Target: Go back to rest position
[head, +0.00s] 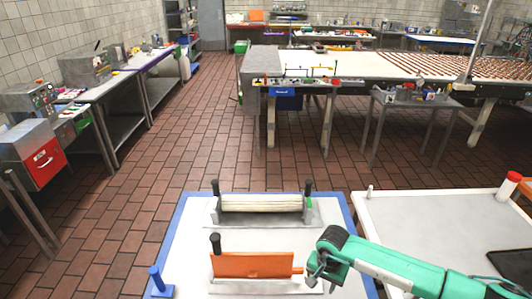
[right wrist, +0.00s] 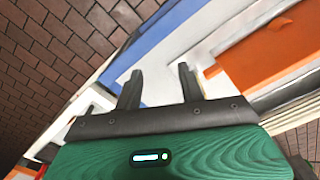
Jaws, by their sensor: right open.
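My right arm comes in from the right in the head view, and my right gripper (head: 314,276) is beside the right end of an orange panel (head: 252,266). In the right wrist view the two dark fingers of this gripper (right wrist: 158,72) stand apart, with nothing between them. The orange panel shows at the upper right there (right wrist: 265,60). It is on a white base with a black-topped post (head: 215,243) at its left end. My left gripper is not in view.
Behind the panel, a pale roller (head: 260,203) lies between two black-handled posts on the blue-edged white table (head: 180,222). A blue post (head: 157,281) stands at the front left. A grey-topped table (head: 440,220) with a red-capped container (head: 509,185) is at the right. Tiled floor (head: 150,180) lies beyond.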

